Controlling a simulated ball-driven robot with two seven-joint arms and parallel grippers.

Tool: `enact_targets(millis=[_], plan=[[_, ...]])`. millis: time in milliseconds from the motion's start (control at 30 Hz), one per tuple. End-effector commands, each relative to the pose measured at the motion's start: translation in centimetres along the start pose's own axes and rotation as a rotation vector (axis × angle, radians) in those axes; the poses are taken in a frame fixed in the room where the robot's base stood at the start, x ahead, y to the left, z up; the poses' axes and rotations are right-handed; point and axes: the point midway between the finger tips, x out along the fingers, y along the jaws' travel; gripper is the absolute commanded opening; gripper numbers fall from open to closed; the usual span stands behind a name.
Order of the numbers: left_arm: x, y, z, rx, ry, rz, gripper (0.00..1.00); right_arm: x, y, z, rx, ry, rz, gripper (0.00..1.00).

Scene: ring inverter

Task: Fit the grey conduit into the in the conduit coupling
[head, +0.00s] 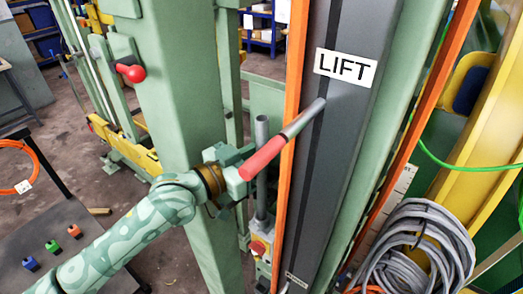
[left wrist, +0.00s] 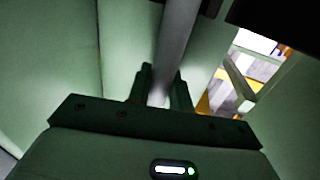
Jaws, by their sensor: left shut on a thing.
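The grey conduit (head: 262,128) stands roughly upright in the head view, partly hidden behind a red-gripped lever. My left gripper (head: 246,172) is shut on it around its middle. In the left wrist view the grey conduit (left wrist: 173,45) runs up from between the fingers of my left gripper (left wrist: 160,92). Its lower end comes down to a grey fitting, apparently the conduit coupling (head: 262,220), on top of a control box. I cannot tell whether the conduit is inside the coupling or just above it. My right gripper is not in view.
The lever with its red grip (head: 263,159) sticks out of the slotted LIFT panel (head: 345,120), close to my left gripper. A green post (head: 180,90) stands behind my arm. The control box (head: 260,247) is below. Coiled grey cable (head: 425,240) hangs at right.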

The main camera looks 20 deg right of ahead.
Motion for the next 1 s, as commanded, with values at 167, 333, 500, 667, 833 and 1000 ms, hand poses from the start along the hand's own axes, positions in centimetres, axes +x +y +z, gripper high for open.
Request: enact_targets(millis=[167,333,500,667,833,1000], plan=[[0.0,0.0,0.3,0.000,0.001,0.000,0.35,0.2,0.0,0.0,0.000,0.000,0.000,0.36],[0.0,0.0,0.2,0.000,0.001,0.000,0.47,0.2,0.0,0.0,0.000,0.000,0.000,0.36],[0.0,0.0,0.3,0.000,0.000,0.000,0.47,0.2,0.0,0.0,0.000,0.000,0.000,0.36],[-0.3,0.0,0.3,0.001,0.000,-0.001,0.47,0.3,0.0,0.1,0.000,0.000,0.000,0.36],[-2.7,-0.1,0.5,0.002,-0.001,-0.002,0.47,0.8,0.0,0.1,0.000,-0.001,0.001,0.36],[-7.3,-0.1,0.7,0.003,-0.002,-0.003,0.47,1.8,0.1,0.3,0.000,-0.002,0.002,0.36]])
